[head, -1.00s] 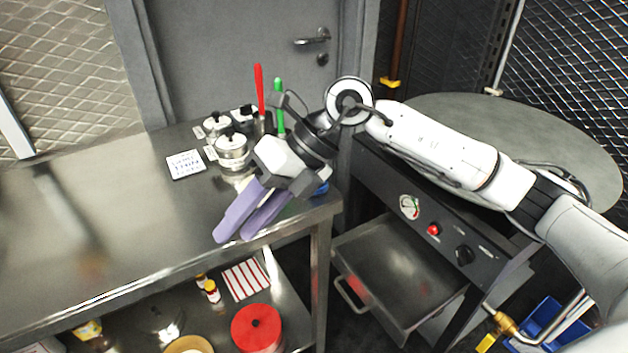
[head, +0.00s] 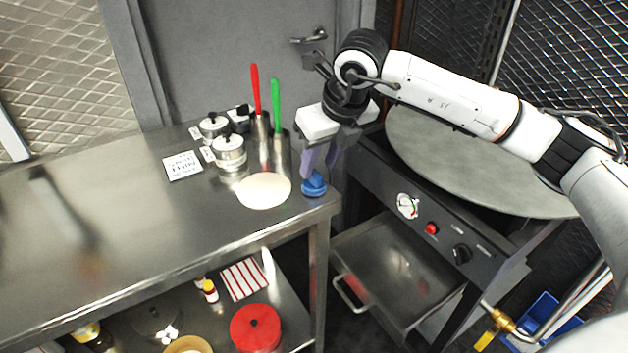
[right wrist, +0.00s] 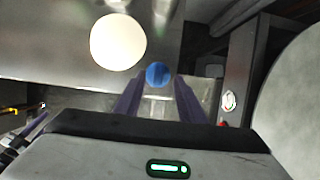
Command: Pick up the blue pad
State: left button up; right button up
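The blue pad (head: 314,185) is a small round blue piece with a raised top. It sits on the steel table near its right front corner. My right gripper (head: 321,172) is just above it in the head view, fingers pointing down and apart. In the right wrist view the blue pad (right wrist: 157,74) shows beyond the fingertips of the open right gripper (right wrist: 157,82), roughly centred between them. Nothing is held between the fingers.
A pale flat dough disc (head: 264,191) lies just left of the pad. Behind it stand steel canisters (head: 229,150) and holders with a red-handled (head: 256,90) and a green-handled tool (head: 276,105). A large round griddle (head: 470,160) is to the right. The table's left part is clear.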

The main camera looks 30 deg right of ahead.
aim_at(316, 173)
jog(key=x, duration=0.3)
jog(key=shift+a+f, duration=0.1)
jog(key=shift+f, duration=0.1)
jog(key=shift+c, duration=0.2)
jog(key=c, duration=0.7)
notch_tip(316, 173, up, 10)
jog(key=shift+b, duration=0.3)
